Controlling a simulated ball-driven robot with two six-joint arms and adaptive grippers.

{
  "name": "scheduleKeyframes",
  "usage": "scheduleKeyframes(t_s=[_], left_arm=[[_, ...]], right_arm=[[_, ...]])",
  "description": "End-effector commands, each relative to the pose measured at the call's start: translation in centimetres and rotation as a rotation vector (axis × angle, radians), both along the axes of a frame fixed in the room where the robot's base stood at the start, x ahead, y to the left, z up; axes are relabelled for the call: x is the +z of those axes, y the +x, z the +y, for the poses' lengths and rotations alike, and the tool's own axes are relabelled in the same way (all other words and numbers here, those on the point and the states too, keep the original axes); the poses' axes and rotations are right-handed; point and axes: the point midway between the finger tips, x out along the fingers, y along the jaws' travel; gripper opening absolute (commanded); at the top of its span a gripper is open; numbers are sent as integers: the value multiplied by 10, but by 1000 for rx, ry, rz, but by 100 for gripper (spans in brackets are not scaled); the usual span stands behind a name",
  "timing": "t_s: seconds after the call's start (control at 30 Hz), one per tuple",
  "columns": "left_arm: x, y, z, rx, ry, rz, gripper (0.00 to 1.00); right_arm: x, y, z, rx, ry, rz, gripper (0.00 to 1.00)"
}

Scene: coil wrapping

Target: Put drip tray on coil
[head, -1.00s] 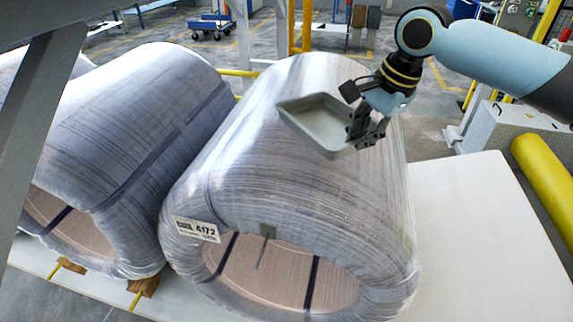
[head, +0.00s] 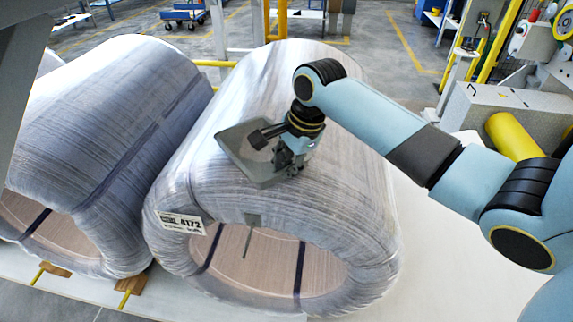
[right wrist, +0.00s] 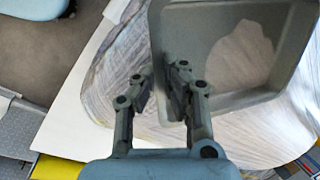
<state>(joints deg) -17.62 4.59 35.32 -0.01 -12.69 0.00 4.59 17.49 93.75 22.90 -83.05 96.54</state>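The drip tray (head: 237,139), a shallow grey rectangular pan, is over the upper front part of the middle wrapped coil (head: 300,85). Whether it touches the wrap or hangs just above it I cannot tell. My right gripper (head: 287,160) is at the tray's right side, shut on its wall. In the right wrist view the fingers (right wrist: 158,92) lie on either side of the tray's wall (right wrist: 158,30), and the tray's inside is to the right. My wrist hides part of the tray in the head view. My left gripper is not in view.
A second wrapped coil (head: 95,130) stands close on the left. The middle coil carries a white label (head: 180,223) and dark straps in its bore. A white platform (head: 420,235) is bare to the right, with a yellow cylinder (head: 515,137) beyond it.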

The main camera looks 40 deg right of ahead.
Motion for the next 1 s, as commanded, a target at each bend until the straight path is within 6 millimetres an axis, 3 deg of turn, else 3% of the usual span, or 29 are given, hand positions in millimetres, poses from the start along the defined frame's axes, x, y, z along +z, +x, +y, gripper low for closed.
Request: scheduleKeyframes(t_s=[0.17,0.4,0.67,0.83,1.0], left_arm=[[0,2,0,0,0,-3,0],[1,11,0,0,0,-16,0],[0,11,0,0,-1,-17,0],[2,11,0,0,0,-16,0],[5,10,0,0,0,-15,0]], right_arm=[[1,1,0,0,0,-2,0],[0,0,0,0,0,-1,29],[1,0,0,0,0,-2,29],[20,-4,-3,0,-2,-5,29],[57,-14,-7,1,-4,-5,29]])
